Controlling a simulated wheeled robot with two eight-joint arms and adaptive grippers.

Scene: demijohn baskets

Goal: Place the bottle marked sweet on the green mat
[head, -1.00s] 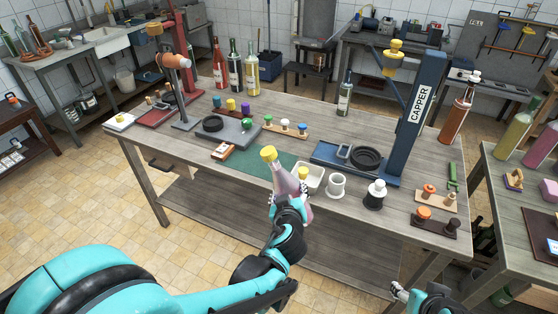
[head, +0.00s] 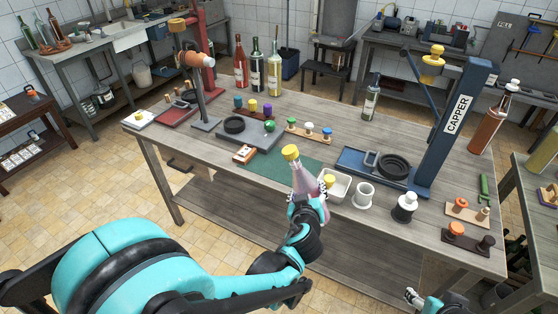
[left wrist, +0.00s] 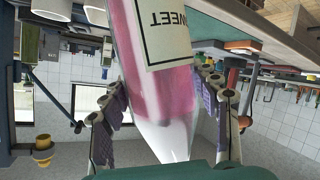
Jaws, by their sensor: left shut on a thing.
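The bottle marked sweet (head: 303,176) holds pink liquid and has a yellow cap. My left gripper (head: 308,197) is shut on it and holds it tilted in front of the table's near edge. In the left wrist view the bottle (left wrist: 150,85) shows between the fingers, with its SWEET label upside down. The green mat (head: 265,168) lies flat near the front of the table, behind and left of the bottle in the head view. Nothing stands on its visible part. My right gripper (head: 414,297) is low at the bottom edge, apart from the table; its jaws are unclear.
A white tray (head: 340,190) and a white cup (head: 363,196) stand right of the bottle. The blue capper (head: 452,125) is further right. Other bottles (head: 257,68) stand at the back.

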